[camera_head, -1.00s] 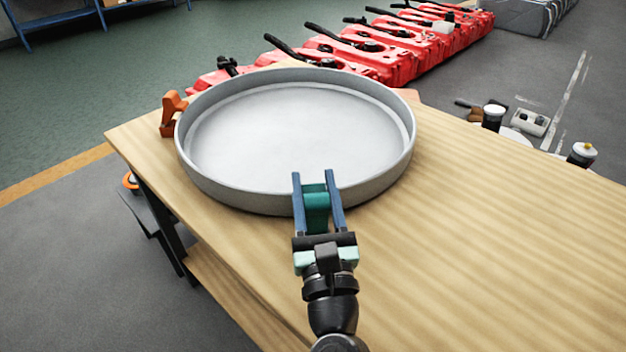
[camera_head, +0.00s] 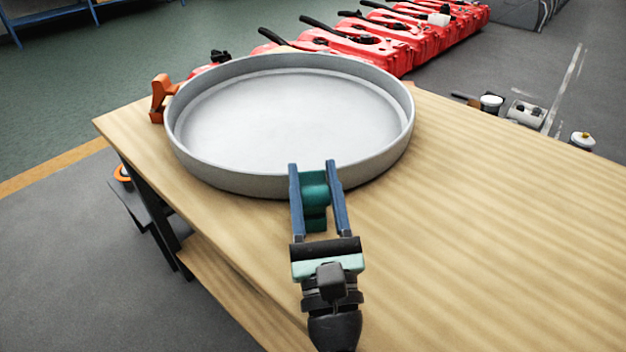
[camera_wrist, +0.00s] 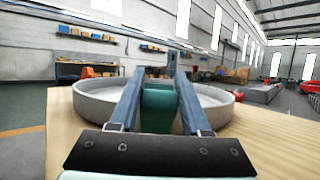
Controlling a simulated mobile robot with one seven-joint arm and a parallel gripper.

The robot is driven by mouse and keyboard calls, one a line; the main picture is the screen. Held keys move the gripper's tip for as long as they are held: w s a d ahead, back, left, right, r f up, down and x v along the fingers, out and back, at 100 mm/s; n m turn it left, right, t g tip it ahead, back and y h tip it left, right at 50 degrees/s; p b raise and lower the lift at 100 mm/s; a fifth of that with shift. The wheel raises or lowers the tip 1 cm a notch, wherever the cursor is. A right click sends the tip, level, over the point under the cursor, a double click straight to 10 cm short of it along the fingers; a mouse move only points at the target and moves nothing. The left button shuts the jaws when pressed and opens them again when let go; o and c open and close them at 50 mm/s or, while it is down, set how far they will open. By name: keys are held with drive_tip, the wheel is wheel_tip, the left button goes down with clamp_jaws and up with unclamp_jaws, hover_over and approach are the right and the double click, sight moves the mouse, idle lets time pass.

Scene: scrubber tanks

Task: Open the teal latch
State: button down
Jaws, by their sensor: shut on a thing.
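The teal latch (camera_head: 315,195) is on the near side of a round grey pan (camera_head: 252,182) on the wooden table. My gripper (camera_head: 316,170) is shut on the latch, with one blue finger on each side of it. In the head view the latch tilts out from the rim toward me. In the wrist view the teal latch (camera_wrist: 159,108) sits between the two fingers, with the pan (camera_wrist: 100,97) behind it. The latch's joint with the pan is partly hidden by the fingers.
An orange latch (camera_head: 160,97) is on the pan's far left side. The wooden table (camera_head: 480,210) is clear to the right. Several red tanks (camera_head: 400,40) stand beyond the table. Small jars and parts (camera_head: 525,112) lie past its right edge.

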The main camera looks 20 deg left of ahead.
sight(317, 198)
drive_tip(key=shift+s+d+b, duration=0.4)
drive_tip(key=shift+s, duration=0.1)
drive_tip(key=shift+s+f, duration=0.2)
drive_tip(key=shift+f, duration=0.2)
idle(3.8)
drive_tip(key=shift+c, duration=1.8)
unclamp_jaws()
drive_tip(key=shift+r, duration=0.1)
drive_tip(key=shift+r, duration=0.1)
drive_tip(key=b+v, duration=0.1)
drive_tip(key=v, duration=0.3)
drive_tip(key=shift+s+d+f, duration=0.15)
drive_tip(key=shift+d+f, duration=0.05)
drive_tip(key=shift+f, duration=0.1)
drive_tip(key=s+d, duration=0.1)
drive_tip(key=s, duration=0.2)
drive_tip(key=s+d, duration=0.2)
drive_tip(key=s, duration=0.1)
drive_tip(key=s+d, duration=0.2)
drive_tip(key=s, duration=0.1)
drive_tip(key=shift+s+d+b, duration=0.25)
drive_tip(key=shift+b, duration=0.15)
drive_tip(key=shift+s+d+r, duration=0.1)
drive_tip(key=shift+s+d, duration=0.25)
drive_tip(key=shift+s, duration=0.35)
